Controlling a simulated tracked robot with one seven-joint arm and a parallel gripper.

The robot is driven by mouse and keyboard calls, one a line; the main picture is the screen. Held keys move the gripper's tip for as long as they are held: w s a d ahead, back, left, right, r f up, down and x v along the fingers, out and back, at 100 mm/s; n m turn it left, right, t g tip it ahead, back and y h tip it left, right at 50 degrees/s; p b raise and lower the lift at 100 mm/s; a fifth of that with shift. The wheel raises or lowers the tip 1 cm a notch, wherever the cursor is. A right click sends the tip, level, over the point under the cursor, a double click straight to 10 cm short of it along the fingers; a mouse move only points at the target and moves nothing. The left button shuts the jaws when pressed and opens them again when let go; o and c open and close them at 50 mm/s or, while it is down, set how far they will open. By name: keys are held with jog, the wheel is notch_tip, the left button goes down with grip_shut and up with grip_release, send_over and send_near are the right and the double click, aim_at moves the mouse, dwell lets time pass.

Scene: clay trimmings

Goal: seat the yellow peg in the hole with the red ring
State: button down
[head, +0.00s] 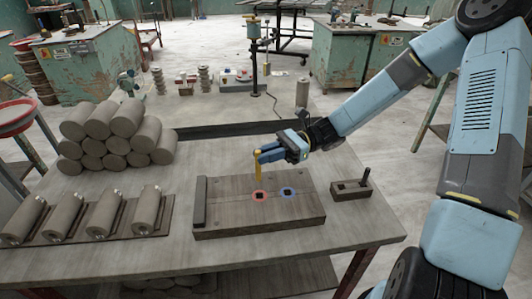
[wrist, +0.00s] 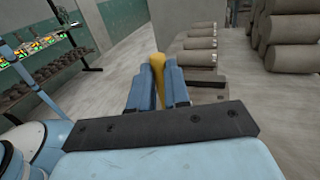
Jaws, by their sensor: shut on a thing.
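The yellow peg (head: 258,168) is held between the fingers of my gripper (head: 266,155), close to upright, with its lower end pointing down. In the wrist view the peg (wrist: 157,68) shows between the two blue fingers (wrist: 158,88). The hole with the red ring (head: 260,195) is a dark square hole in a wooden board (head: 225,215). In the head view the peg's lower end appears just above the red ring in the picture, apart from it. I cannot tell the exact height or sideways offset.
A hole with a blue ring (head: 288,191) lies just right of the red one. A small wooden block with a dark upright post (head: 351,188) stands to the right. Stacked clay cylinders (head: 115,135) and a row of cylinders on a rack (head: 98,215) fill the left.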

jog(key=shift+r, duration=0.1)
jog(key=shift+d+f, duration=0.1)
jog(key=shift+f, duration=2.75)
jog(key=shift+f, duration=2.45)
jog(key=c, duration=1)
grip_release()
